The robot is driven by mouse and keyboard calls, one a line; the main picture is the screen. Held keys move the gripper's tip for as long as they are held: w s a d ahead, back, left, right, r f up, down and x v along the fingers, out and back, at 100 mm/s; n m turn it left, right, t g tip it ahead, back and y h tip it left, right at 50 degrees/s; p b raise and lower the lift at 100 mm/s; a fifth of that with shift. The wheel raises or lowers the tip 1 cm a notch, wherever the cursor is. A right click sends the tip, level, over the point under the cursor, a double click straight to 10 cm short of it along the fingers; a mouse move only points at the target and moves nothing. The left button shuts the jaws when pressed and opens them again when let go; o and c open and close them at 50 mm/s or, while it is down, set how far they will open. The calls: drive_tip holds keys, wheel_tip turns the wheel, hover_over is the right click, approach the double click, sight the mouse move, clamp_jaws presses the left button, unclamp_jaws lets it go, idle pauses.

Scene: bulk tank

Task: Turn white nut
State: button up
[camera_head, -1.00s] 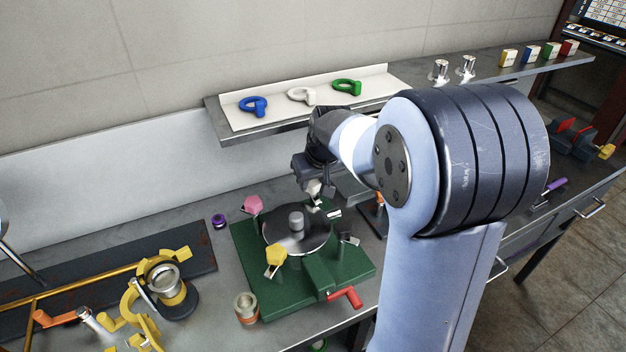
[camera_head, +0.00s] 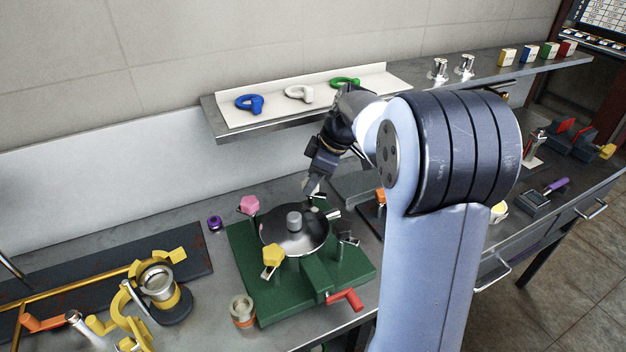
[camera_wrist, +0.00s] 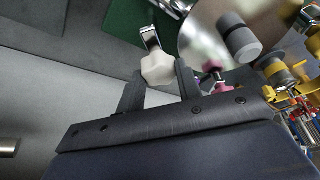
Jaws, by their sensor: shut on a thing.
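The white nut (camera_wrist: 158,70) is a lobed knob on a shiny metal bolt, at the rim of a round steel lid. In the wrist view my gripper (camera_wrist: 157,83) has one finger on each side of it and is shut on it. In the head view my gripper (camera_head: 313,190) reaches down at a slant to the lid's far edge. There the fingers mostly hide the nut. The steel lid (camera_head: 283,237) with a grey centre knob sits on a green base (camera_head: 262,298). A pink nut (camera_head: 249,204) and a yellow nut (camera_head: 273,254) stand at other points around the lid.
A red handle (camera_head: 346,298) juts from the base's front. A shelf (camera_head: 222,112) with blue, white and green rings hangs behind. Yellow pipework (camera_head: 125,305) stands at left. A purple ring (camera_head: 214,222) and a small cup (camera_head: 242,308) flank the base.

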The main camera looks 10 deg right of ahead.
drive_tip(key=shift+w+n+g, duration=0.15)
drive_tip(key=shift+n+g, duration=0.65)
drive_tip(key=shift+n, duration=1.2)
drive_tip(key=o, duration=1)
drive_tip(key=shift+c, duration=0.2)
drive_tip(key=shift+d+r, duration=0.1)
drive_tip(key=shift+r, duration=0.05)
drive_tip(key=s+d+b, duration=0.1)
drive_tip(key=d, duration=1.1)
drive_tip(key=shift+d+r, duration=0.15)
drive_tip(key=shift+r, duration=0.25)
